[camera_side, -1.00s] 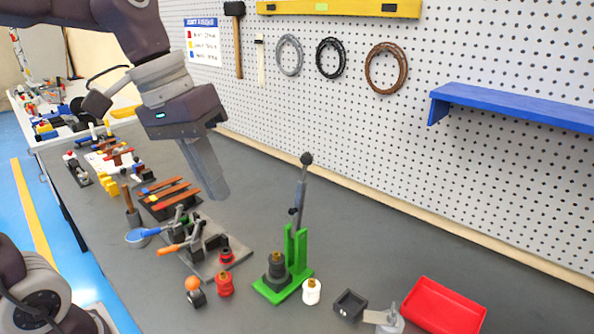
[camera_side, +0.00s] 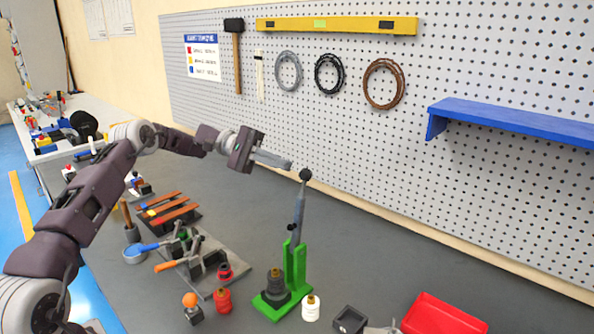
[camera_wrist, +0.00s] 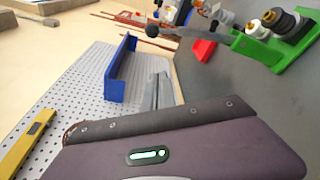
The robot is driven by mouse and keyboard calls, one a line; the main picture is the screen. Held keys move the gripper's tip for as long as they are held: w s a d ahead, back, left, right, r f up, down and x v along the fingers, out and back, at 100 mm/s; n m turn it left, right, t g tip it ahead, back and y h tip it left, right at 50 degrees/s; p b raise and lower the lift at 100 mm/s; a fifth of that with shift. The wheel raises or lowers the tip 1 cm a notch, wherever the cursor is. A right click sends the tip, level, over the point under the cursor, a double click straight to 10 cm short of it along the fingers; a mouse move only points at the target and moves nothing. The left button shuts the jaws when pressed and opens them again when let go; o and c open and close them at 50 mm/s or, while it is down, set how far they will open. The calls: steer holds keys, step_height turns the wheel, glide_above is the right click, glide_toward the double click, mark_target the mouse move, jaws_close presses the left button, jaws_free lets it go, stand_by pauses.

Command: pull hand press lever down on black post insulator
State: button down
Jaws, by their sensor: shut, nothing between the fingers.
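The green hand press (camera_side: 297,265) stands on the bench with its grey lever (camera_side: 299,208) upright, ending in a dark ball knob (camera_side: 305,174). The black post insulator (camera_side: 274,281) stands on the press base. My gripper (camera_side: 289,165) is shut and empty, reaching to the right at knob height; its tip appears just left of the knob in the side view. In the wrist view, the shut fingers (camera_wrist: 162,78) appear below the knob (camera_wrist: 152,30), with a gap between them in the picture. The green press (camera_wrist: 268,50) shows at upper right there.
A white insulator (camera_side: 311,307) stands beside the press base, and a red one (camera_side: 223,299) stands to the left. Toggle clamps on a grey plate (camera_side: 205,285) lie left of the press. The pegboard (camera_side: 350,130) with a blue shelf (camera_side: 510,121) rises behind.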

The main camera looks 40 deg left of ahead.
steer(key=s+d+r, duration=0.1)
steer(key=s+d, duration=0.1)
steer(key=d, duration=0.5)
steer(key=shift+d+r, duration=0.1)
